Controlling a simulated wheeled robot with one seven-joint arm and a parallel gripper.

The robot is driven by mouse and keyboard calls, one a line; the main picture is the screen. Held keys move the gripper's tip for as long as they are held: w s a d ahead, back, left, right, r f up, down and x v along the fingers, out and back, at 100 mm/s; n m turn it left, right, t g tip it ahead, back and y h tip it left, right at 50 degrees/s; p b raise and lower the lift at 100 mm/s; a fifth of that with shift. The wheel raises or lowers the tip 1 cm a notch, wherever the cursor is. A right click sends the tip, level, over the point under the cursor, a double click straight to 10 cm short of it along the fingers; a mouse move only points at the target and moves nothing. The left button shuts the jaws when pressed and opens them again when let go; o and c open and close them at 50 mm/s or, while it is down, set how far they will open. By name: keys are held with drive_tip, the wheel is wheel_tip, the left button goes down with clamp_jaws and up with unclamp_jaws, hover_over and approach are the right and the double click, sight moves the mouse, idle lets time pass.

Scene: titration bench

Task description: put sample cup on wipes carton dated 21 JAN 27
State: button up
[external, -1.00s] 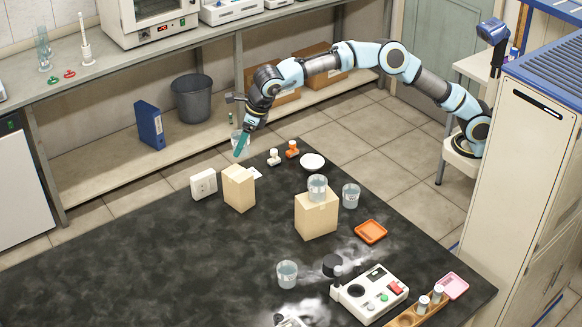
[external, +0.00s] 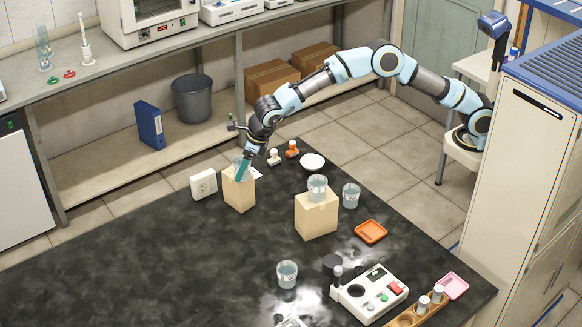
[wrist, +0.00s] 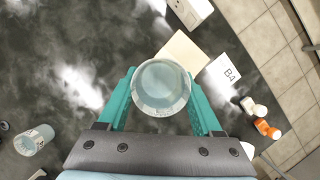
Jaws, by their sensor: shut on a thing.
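My gripper (external: 242,172) is shut on a clear sample cup (wrist: 160,88), held upright between the teal fingers in the wrist view. The cup also shows in the external view (external: 237,163), partly hidden by the fingers. It is at the top of a tan carton (external: 239,193); I cannot tell whether it touches. This carton shows partly behind the cup in the wrist view (wrist: 183,50). A second tan carton (external: 316,218) stands to the right with a cup (external: 317,188) on top. No date is readable on either carton.
Other cups (external: 351,195) (external: 287,274), a white dish (external: 312,161), stoppered items (external: 291,149) and an orange tray (external: 370,231) stand around. The table's left front is clear.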

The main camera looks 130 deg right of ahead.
drive_tip(key=shift+f, duration=0.1)
drive_tip(key=o, duration=1.4)
drive_tip(key=shift+o, duration=0.2)
drive_tip(key=shift+r, duration=0.2)
drive_tip(key=b+v, duration=0.3)
drive_tip(key=v, duration=0.9)
